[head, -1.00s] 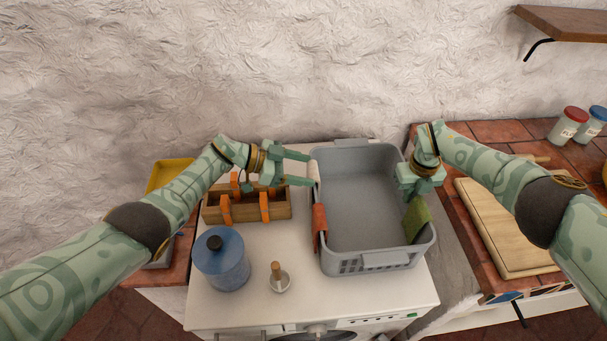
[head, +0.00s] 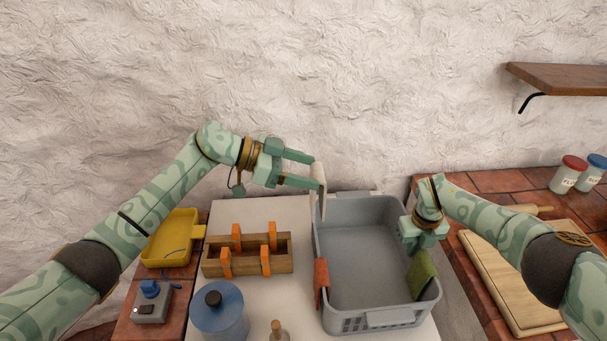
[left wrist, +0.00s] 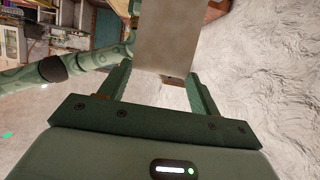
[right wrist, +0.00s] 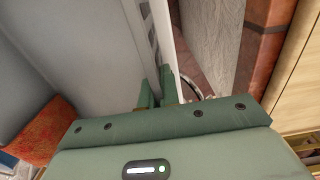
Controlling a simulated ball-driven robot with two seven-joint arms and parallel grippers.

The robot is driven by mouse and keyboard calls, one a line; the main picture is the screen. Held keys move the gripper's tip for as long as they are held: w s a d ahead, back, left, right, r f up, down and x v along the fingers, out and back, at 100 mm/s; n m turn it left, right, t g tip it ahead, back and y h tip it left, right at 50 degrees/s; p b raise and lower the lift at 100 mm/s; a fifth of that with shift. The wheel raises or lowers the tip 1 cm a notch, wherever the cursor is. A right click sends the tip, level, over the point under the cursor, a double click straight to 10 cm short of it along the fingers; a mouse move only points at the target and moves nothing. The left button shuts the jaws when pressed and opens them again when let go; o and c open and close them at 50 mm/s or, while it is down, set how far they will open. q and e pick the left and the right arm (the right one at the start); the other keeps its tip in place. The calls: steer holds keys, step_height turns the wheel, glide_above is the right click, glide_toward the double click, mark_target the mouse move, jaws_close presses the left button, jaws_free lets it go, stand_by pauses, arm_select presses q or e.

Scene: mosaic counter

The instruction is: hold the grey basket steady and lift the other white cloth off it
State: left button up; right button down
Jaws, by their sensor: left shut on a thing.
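The grey basket (head: 362,212) stands on the white machine top. My left gripper (head: 317,172) is shut on the white cloth (head: 322,200), held up at the basket's far left corner. The cloth hangs down, and its lower end overlaps the rim in the head view, so I cannot tell its exact clearance. The cloth also fills the gap between the fingers in the left wrist view (left wrist: 180,38). My right gripper (head: 412,238) is at the basket's right wall. In the right wrist view its fingers (right wrist: 157,90) close on that wall. The basket looks upright.
An orange cloth (head: 321,280) hangs on the basket's left rim and a green cloth (head: 421,274) on its right. A wooden crate (head: 248,267), blue canister (head: 219,315) and yellow tray (head: 171,246) stand to the left. A cutting board (head: 520,285) lies right. Space above the basket is clear.

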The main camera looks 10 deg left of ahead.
steer(key=c, duration=1.6)
jaws_free()
steer(key=shift+o, duration=0.2)
